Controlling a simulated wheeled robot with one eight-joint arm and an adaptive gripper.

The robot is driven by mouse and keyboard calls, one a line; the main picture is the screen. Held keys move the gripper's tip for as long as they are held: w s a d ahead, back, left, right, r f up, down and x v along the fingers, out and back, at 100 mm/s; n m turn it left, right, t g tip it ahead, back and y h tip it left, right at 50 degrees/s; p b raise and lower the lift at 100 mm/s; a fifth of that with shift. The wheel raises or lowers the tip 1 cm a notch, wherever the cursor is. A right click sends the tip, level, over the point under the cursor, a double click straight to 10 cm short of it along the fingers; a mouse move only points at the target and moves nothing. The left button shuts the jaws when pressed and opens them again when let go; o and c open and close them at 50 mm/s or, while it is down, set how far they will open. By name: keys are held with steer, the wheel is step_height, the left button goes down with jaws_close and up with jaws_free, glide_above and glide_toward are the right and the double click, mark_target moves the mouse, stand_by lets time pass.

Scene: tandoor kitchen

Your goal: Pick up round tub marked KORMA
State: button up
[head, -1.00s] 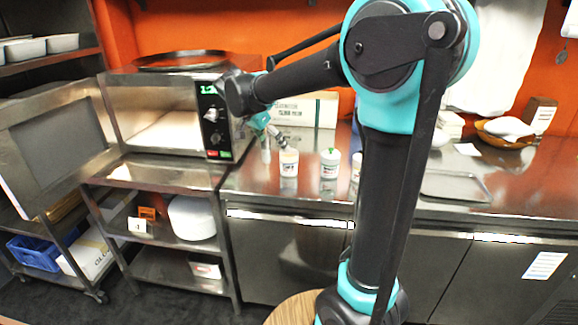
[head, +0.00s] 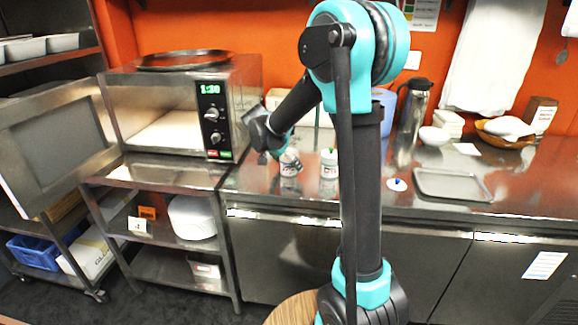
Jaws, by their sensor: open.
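Two small white round tubs with dark print stand on the steel counter right of the oven. The left tub (head: 289,168) is partly hidden behind my gripper. The right tub (head: 329,168) has a green knob on its lid. The print is too small for me to tell which one says KORMA. My gripper (head: 283,158) is open and points down at the left tub, over or against its upper part. Its fingers are mostly hidden, and I cannot tell whether they touch the tub.
An oven (head: 180,105) with its door open stands at the left. A white lid-like piece with a blue knob (head: 397,185), a metal tray (head: 452,184) and a steel flask (head: 411,125) are on the counter (head: 365,200) to the right. My arm hides part of the counter.

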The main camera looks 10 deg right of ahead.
steer(key=shift+w+d+f, duration=0.2)
steer(key=shift+d+f, duration=0.05)
steer(key=shift+f, duration=0.3)
steer(key=shift+c, duration=0.4)
steer(key=c, duration=1.4)
